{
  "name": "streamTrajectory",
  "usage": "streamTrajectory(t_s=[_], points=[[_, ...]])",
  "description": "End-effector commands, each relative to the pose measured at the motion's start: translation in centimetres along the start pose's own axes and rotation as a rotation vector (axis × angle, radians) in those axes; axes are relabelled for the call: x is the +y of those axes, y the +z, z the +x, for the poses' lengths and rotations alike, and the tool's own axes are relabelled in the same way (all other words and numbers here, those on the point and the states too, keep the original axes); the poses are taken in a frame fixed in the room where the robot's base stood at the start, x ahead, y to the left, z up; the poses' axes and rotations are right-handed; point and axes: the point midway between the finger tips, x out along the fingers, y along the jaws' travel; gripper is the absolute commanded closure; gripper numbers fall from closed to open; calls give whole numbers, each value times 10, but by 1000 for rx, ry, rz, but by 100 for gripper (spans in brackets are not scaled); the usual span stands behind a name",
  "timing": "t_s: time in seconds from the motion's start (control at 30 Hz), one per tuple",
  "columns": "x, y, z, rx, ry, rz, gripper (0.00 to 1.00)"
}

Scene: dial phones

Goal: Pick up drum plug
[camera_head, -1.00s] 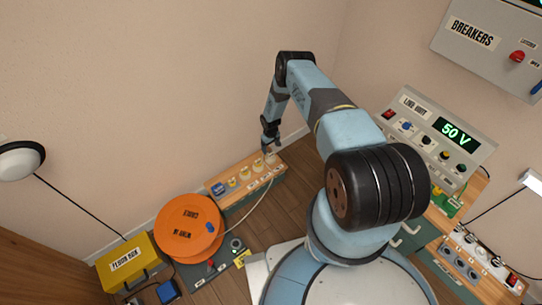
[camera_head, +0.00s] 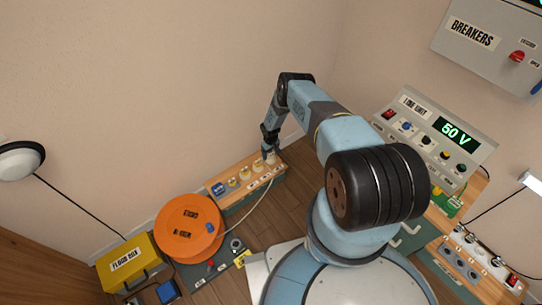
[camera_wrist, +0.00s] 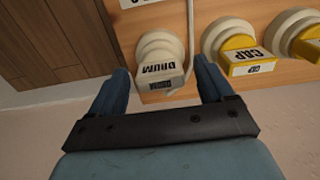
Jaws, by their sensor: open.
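The drum plug (camera_wrist: 160,72) is a cream plug labelled DRUM, seated on a wooden board in the wrist view. A pale cable runs up beside it on the right. My gripper (camera_wrist: 163,82) is open, with one blue finger on each side of the plug. The fingers look apart from the plug, with a narrow gap on the left and a wider one on the right. In the head view my gripper (camera_head: 269,151) is at the right end of the board, over the drum plug (camera_head: 270,159), which it partly hides.
The wooden board (camera_head: 233,205) stands against the wall. An orange drum (camera_head: 188,240) is left of it, with a pale cable (camera_head: 247,205) crossing the floor.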

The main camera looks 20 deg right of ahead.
Motion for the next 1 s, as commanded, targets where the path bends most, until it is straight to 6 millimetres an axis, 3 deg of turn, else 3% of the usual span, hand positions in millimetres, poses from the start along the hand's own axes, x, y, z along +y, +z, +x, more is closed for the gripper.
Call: streamTrajectory(t_s=[0.07, 0.67, 1.0], points=[[0, 0, 0, 0, 0, 0, 24], [0, 0, 0, 0, 0, -1, 81], [0, -1, -4, 1, 1, -1, 83]])
